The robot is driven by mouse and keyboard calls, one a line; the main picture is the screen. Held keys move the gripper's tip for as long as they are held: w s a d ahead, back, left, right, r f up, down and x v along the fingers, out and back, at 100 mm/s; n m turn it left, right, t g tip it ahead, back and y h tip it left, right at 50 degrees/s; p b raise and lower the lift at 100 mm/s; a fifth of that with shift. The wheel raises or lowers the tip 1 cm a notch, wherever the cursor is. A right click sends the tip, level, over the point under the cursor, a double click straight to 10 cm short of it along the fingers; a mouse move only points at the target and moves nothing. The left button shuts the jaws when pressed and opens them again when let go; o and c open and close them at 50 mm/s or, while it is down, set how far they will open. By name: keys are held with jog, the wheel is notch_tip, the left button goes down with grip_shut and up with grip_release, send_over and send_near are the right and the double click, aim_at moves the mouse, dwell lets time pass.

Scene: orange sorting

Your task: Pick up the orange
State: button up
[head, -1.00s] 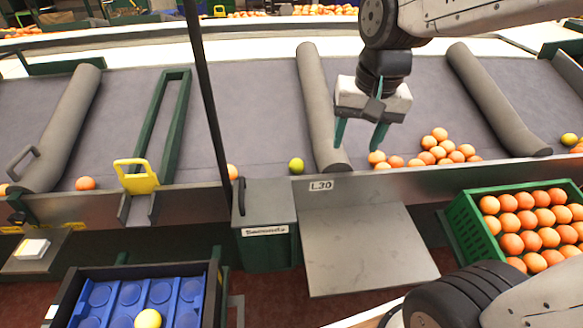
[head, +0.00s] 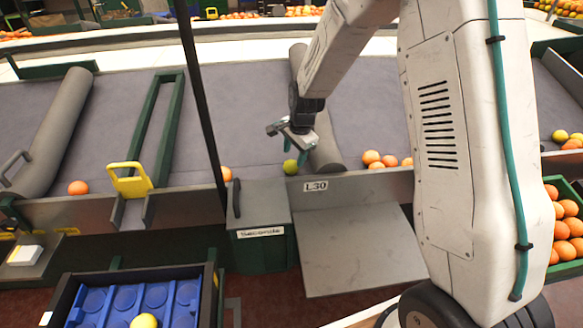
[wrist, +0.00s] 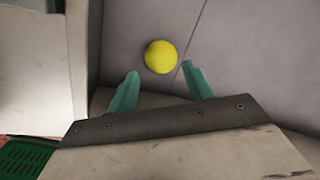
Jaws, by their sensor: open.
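A yellow-green fruit (head: 290,167) lies on the grey belt against its front rail, left of the L30 label in the head view. In the wrist view the fruit (wrist: 160,57) looks bright yellow and lies just beyond the fingertips, between their lines. My gripper (head: 295,151) is open and empty, pointing down close above the fruit. Its two teal fingers (wrist: 160,76) are apart in the wrist view. I cannot tell whether a finger touches the fruit. Orange fruits (head: 372,157) lie on the belt to the right, partly hidden by my arm.
A grey padded divider (head: 326,155) stands just right of the gripper. A green bin (head: 262,215) and a metal plate (head: 355,245) are in front of the rail. A blue tray (head: 95,300) holds a yellow fruit. A crate of oranges (head: 552,193) is at right.

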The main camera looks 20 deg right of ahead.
aim_at(292, 162)
jog(key=x, duration=0.5)
jog(key=shift+w+f, duration=0.15)
jog(key=shift+f, duration=0.2)
jog(key=c, duration=0.6)
jog(key=shift+r, duration=0.1)
jog(key=shift+c, duration=0.2)
